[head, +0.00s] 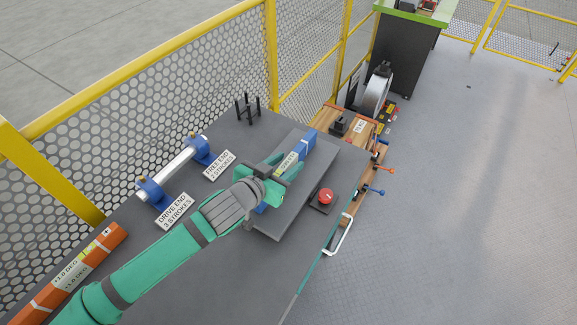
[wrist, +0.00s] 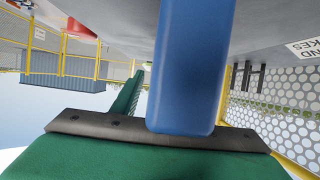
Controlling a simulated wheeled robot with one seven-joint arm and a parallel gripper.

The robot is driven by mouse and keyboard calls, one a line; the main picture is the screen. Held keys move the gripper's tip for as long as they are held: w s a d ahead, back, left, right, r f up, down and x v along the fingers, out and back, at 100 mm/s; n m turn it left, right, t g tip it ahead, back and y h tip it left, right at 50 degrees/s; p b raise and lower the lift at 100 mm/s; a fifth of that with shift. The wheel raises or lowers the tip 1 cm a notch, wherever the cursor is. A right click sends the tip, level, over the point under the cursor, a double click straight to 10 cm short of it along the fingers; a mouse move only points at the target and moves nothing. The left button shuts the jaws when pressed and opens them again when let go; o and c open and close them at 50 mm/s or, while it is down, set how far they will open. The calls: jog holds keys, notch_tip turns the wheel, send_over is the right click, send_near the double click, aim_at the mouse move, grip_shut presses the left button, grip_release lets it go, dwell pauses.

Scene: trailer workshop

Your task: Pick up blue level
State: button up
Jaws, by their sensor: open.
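The blue level (head: 308,141) lies along the raised grey plate (head: 312,190) on the bench, with a pale label on its middle. My green gripper (head: 274,182) is over the level's nearer half and hides part of it. A bit of blue shows below the gripper. In the wrist view the blue level (wrist: 188,70) fills the middle, its rounded end close to the dark bar of my gripper. My gripper is open, with the level close to it; I cannot tell whether a finger touches it.
A red button (head: 326,195) stands right of the plate. A silver shaft on blue supports (head: 180,165) and labelled signs (head: 217,165) lie left. An orange level (head: 75,270) is at the lower left. Yellow mesh fencing (head: 150,65) borders the bench; open floor lies right.

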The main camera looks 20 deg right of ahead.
jog(key=shift+w+d+f, duration=0.2)
jog(key=shift+w+d, duration=0.15)
jog(key=shift+d, duration=0.05)
grip_shut()
jog(key=shift+r, duration=0.1)
